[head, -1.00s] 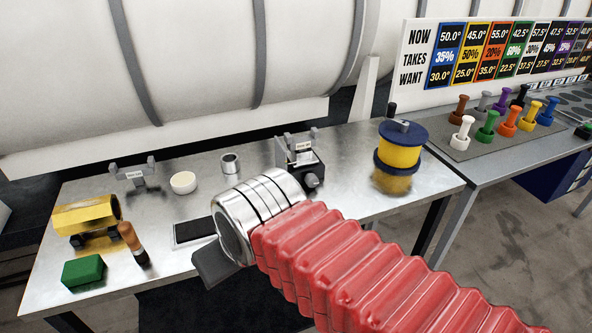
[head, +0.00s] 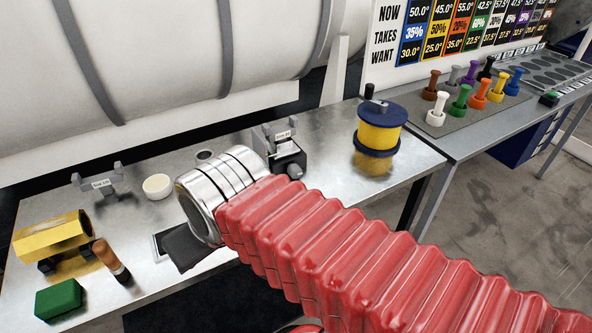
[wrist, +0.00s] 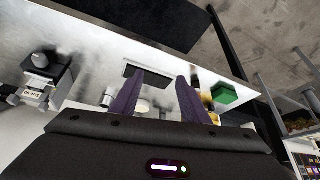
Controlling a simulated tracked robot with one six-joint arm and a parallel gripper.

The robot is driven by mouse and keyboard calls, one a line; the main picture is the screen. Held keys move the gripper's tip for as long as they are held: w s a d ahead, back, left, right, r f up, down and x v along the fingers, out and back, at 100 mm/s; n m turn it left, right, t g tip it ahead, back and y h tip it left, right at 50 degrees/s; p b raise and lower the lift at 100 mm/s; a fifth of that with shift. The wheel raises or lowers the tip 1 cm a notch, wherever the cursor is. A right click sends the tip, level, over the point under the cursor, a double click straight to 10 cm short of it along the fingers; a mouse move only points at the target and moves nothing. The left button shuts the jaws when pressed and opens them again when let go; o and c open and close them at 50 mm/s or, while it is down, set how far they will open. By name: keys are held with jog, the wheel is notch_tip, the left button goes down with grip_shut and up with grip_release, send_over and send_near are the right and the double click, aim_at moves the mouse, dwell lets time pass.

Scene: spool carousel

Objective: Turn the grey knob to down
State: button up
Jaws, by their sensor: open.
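The grey knob (head: 294,171) is on the front of a small dark device (head: 290,157) with a grey bracket and label behind it. In the wrist view the knob (wrist: 39,60) is at the far left, on the same device. I cannot tell which way it points. My gripper (wrist: 160,82) is open, its two purple fingers apart with nothing held between them. It is well to one side of the knob, apart from it. In the head view my silver wrist and red sleeve hide most of the gripper; one dark part shows.
A yellow spool (head: 379,126) with blue flanges stands right of the device. A white bowl (head: 157,186), a gold cylinder (head: 48,236), a brown-handled tool (head: 112,261) and a green block (head: 58,299) are at left. Coloured pegs (head: 461,98) stand on the right-hand bench.

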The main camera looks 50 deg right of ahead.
jog(key=shift+o, duration=0.8)
jog(key=shift+w+d+r+m, duration=0.1)
jog(key=shift+w+d+m, duration=0.1)
jog(key=shift+d+m, duration=0.25)
jog(key=n+g+h, duration=0.1)
jog(key=n, duration=3.3)
send_over(297, 171)
jog(key=s+a, duration=0.1)
jog(key=s, duration=0.4)
jog(key=shift+s+f, duration=0.15)
jog(key=shift+f, duration=0.5)
jog(key=x, duration=1.3)
jog(key=shift+f, duration=0.4)
jog(key=shift+c, duration=0.4)
